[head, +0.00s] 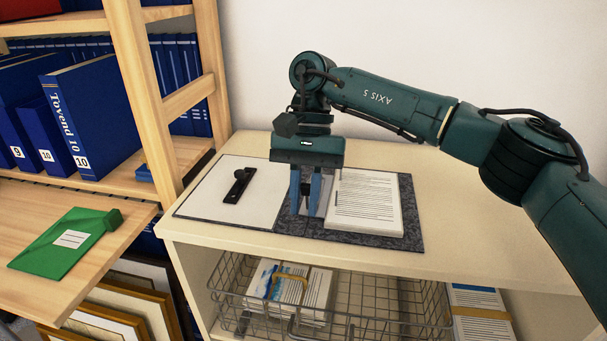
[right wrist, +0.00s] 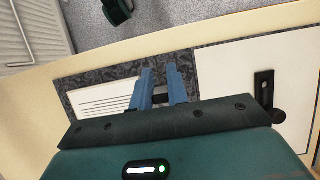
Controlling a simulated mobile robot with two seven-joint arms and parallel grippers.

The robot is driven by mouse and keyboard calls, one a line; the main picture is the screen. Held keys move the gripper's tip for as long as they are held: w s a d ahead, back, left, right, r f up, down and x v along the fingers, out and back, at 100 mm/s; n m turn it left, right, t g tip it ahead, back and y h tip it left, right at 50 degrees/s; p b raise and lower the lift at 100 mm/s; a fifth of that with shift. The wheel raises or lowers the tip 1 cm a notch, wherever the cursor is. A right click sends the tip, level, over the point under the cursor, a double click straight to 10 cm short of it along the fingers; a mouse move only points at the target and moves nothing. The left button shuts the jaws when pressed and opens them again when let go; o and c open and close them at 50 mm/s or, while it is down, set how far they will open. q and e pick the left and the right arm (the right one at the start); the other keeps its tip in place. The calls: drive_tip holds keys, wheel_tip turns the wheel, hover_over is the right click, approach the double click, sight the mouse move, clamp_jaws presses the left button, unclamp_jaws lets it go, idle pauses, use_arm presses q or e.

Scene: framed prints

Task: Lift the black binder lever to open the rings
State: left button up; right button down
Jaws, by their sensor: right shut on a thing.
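An open binder (head: 331,234) with a grey marbled cover lies on the cabinet top; its edge also shows in the right wrist view (right wrist: 122,75). A black plate with a round knob (head: 238,187) lies on its white left inside; it shows at the right wrist view's right side (right wrist: 264,88). A stack of printed paper (head: 364,200) lies on the right half. My right gripper (head: 305,205) points down at the binder's middle, beside the stack. Its blue fingers are closed around a small dark part (right wrist: 163,98), mostly hidden; I cannot tell if it is the lever. The rings are hidden.
A wooden shelf with blue binders (head: 95,115) stands at the left. A green folder (head: 68,242) lies on a lower board. A wire basket (head: 350,312) with papers sits below the cabinet top (head: 470,235), which is clear to the right.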

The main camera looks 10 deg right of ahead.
drive_tip(key=shift+w+r+g+p, duration=0.15)
drive_tip(key=shift+r+g+p, duration=0.2)
drive_tip(key=shift+g+p, duration=0.05)
use_arm(q)
drive_tip(key=shift+s+a+r+n+p, duration=0.15)
drive_tip(key=shift+a+r+n+p, duration=0.1)
drive_tip(key=shift+r, duration=0.25)
drive_tip(key=shift+s+a+r+n+p, duration=0.15)
drive_tip(key=shift+r+n+p, duration=0.1)
drive_tip(key=shift+r, duration=0.3)
drive_tip(key=shift+s+a+r+n+p, duration=0.15)
drive_tip(key=shift+r+n+p, duration=0.1)
drive_tip(key=shift+r, duration=0.25)
use_arm(e)
drive_tip(key=shift+w+d+g+y, duration=0.2)
drive_tip(key=shift+w+g+y, duration=0.2)
drive_tip(key=shift+g, duration=0.5)
drive_tip(key=c, duration=1.4)
unclamp_jaws()
use_arm(q)
drive_tip(key=shift+r, duration=0.1)
use_arm(e)
drive_tip(key=shift+o, duration=0.2)
